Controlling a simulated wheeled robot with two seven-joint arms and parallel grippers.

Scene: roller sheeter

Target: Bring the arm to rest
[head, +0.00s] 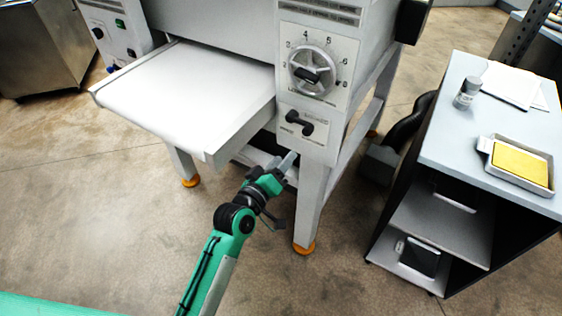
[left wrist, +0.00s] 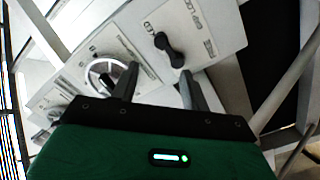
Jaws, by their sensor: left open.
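My left arm, green and grey, reaches up from the bottom of the head view. Its gripper (head: 283,163) is in front of the sheeter's front leg, just below the small panel with the black gap lock knob (head: 299,123). In the left wrist view the two dark fingers of the gripper (left wrist: 160,88) stand apart with nothing between them. The gap lock knob (left wrist: 169,49) shows beyond the fingertips, and the numbered dial (left wrist: 105,76) shows behind the left finger. I cannot tell whether a finger touches the machine. My right gripper is not in view.
The sheeter's white feed table (head: 185,95) juts out left of the arm. A grey-topped cart (head: 490,130) at the right carries a tray with a yellow slab (head: 521,163) and a small canister (head: 467,92). The floor left of the arm is clear.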

